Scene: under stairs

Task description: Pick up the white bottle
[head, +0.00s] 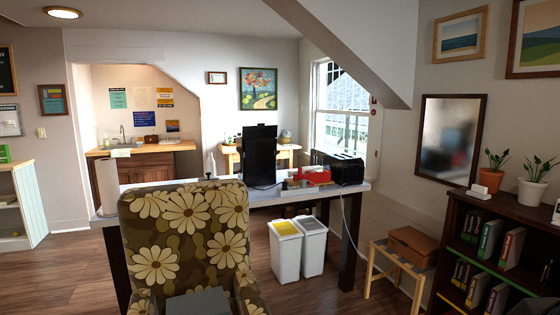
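A slim white bottle-like thing (211,166) with a narrow top stands at the far left part of the desk (270,196), behind the flowered chair (185,235). It is small in the head view, and the chair back may hide its foot. I cannot tell for sure that it is a bottle. A tall white roll (107,187) stands at the desk's left end. My gripper is not in view.
The flowered chair blocks the desk's near left side. A black monitor (261,155), a red thing (313,176) and a black toaster (347,170) stand on the desk. Two white bins (285,250) are below. Open wooden floor (60,275) lies at the left.

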